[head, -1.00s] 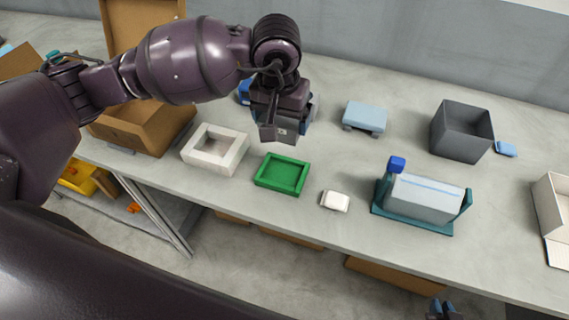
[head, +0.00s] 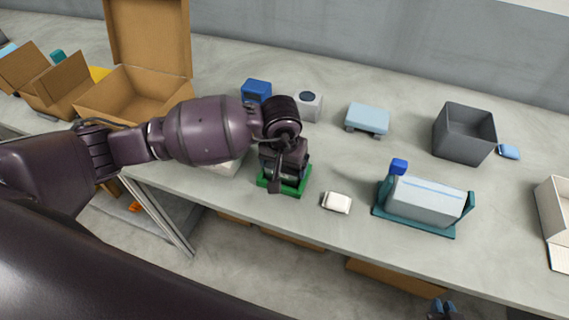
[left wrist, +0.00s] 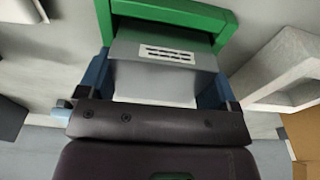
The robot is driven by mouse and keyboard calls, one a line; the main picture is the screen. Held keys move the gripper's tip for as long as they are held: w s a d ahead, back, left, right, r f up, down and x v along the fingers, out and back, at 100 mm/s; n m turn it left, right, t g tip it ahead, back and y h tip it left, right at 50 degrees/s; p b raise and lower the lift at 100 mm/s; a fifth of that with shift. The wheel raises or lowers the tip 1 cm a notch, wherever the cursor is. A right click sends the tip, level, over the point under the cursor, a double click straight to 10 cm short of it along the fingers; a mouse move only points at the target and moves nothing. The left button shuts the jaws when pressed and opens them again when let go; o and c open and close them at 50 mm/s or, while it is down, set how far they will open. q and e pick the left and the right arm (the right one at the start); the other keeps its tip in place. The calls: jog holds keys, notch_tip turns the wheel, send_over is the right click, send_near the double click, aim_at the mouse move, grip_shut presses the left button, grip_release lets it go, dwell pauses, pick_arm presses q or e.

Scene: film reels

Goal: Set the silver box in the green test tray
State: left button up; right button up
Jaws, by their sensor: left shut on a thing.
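The silver box (left wrist: 165,66) is grey with a white barcode-like label. It sits between the blue fingers of my left gripper (left wrist: 155,92) in the left wrist view, and the gripper is shut on it. In the head view my left gripper (head: 282,178) is over the green test tray (head: 298,191) and hides the box and most of the tray. The tray's green rim (left wrist: 226,24) shows around the box's far end in the wrist view. I cannot tell whether the box touches the tray floor. My right gripper (head: 442,308) shows only as small tips at the bottom edge.
A white tray (head: 230,167) stands just left, partly under my arm. A small white block (head: 337,202) and a teal stand with a grey box (head: 425,202) are to the right. A blue box (head: 256,91) and a grey device (head: 308,104) stand behind.

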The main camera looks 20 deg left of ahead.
aim_at(282, 167)
pick_arm(q)
jog(key=shift+f, duration=0.2)
jog(key=shift+f, duration=0.15)
jog(key=o, duration=0.8)
jog(key=shift+s+r, duration=0.25)
jog(key=shift+r, duration=1.8)
jog(key=shift+s+r, duration=0.2)
jog(key=shift+r, duration=1.8)
jog(key=shift+s+r, duration=0.25)
jog(key=shift+r, duration=1.8)
